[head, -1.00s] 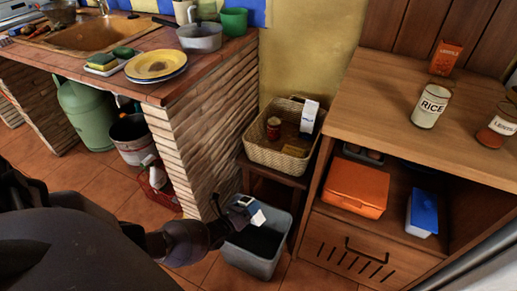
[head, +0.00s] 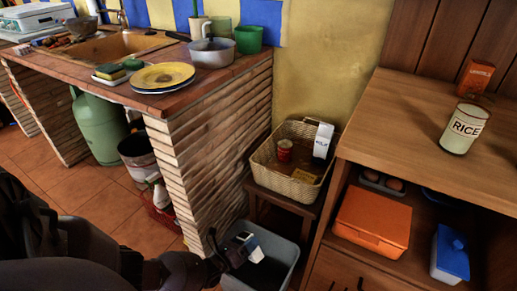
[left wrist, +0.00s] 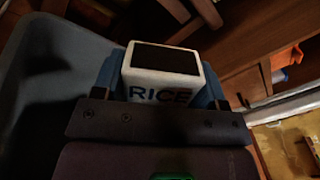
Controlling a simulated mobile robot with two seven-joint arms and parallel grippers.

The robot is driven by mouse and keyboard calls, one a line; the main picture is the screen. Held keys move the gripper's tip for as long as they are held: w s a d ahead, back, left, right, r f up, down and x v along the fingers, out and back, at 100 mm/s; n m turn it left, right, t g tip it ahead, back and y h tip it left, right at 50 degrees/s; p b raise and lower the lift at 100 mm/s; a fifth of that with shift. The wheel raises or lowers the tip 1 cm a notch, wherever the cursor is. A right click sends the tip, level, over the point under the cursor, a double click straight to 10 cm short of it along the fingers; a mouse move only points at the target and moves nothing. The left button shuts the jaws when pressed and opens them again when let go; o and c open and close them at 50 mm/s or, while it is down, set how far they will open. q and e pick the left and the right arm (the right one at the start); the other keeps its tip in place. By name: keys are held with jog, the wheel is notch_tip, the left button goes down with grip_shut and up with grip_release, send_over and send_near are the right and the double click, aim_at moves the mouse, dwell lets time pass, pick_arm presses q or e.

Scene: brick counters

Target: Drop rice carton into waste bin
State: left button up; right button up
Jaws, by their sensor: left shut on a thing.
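The rice carton is a small white box (head: 255,254) with a dark end panel; the word RICE shows on it (left wrist: 158,92) in the left wrist view. My left gripper (head: 240,250) is shut on it, with a blue finger on each side of the carton in the left wrist view. The waste bin is a grey-blue open tub (head: 282,244) on the floor, and its wall (left wrist: 40,75) also shows in the left wrist view. In the head view, the gripper and carton are over the bin's opening. The bin's bottom is hidden. My right gripper is not in view.
A wicker basket (head: 262,176) with a milk carton (head: 322,140) and a red can (head: 285,150) stands on a stool behind the bin. A brick counter (head: 215,150) is at left, a wooden cabinet (head: 400,110) at right. A RICE jar (head: 464,128) stands on the cabinet.

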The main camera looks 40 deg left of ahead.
pick_arm(q)
jog(key=shift+r, duration=0.1)
jog(key=o, duration=1)
jog(key=shift+o, duration=0.2)
jog(key=s+p, duration=0.2)
jog(key=s, duration=0.8)
jog(key=shift+s, duration=0.35)
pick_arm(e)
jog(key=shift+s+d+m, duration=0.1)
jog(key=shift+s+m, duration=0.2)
pick_arm(q)
jog(key=shift+a, duration=0.15)
